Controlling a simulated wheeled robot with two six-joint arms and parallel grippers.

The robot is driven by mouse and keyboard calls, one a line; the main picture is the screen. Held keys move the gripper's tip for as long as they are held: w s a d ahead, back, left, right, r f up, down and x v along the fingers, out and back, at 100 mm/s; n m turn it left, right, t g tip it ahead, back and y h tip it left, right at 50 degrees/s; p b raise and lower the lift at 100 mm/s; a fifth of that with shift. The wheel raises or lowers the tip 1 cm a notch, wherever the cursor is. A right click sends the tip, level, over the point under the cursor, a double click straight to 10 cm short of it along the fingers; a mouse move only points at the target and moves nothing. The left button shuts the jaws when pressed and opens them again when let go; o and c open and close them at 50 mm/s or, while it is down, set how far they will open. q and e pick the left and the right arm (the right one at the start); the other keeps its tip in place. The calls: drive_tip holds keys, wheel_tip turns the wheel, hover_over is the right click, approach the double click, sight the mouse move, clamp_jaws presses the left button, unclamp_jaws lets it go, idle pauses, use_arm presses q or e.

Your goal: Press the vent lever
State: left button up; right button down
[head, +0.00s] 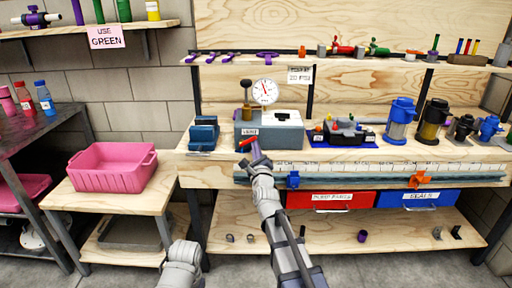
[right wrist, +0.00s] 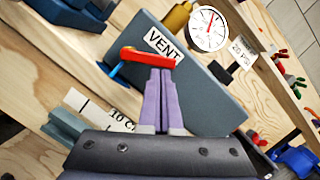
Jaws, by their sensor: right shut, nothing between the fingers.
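The vent lever (head: 247,143) is a small red bar on the front of a grey box (head: 275,130) with a label; in the right wrist view the lever (right wrist: 148,57) lies just below the "VENT" label (right wrist: 161,42). My right gripper (head: 256,153) has purple fingers pressed together with nothing between them. In the right wrist view its fingertips (right wrist: 161,71) are at the right part of the lever, in front of or against its lower edge; I cannot tell if they touch. My left gripper is out of view.
A pressure gauge (head: 265,91) stands on the box. A blue vise (head: 204,134) is to its left and a tray of parts (head: 342,133) to its right on the workbench. A pink bin (head: 112,166) sits on a lower table at left. A shelf (head: 350,62) runs above.

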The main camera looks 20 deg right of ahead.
drive_tip(key=n+p, duration=0.1)
drive_tip(key=r+n+p, duration=0.1)
drive_tip(key=n, duration=0.1)
drive_tip(key=r+n+y+p, duration=0.1)
drive_tip(key=n, duration=0.1)
drive_tip(key=shift+a+r+g, duration=0.25)
drive_tip(key=shift+g, duration=0.05)
drive_tip(key=shift+w+a+r+n+p, duration=0.1)
drive_tip(key=shift+a+r+n+p, duration=0.1)
drive_tip(key=shift+n+p, duration=0.7)
drive_tip(key=shift+a, duration=0.15)
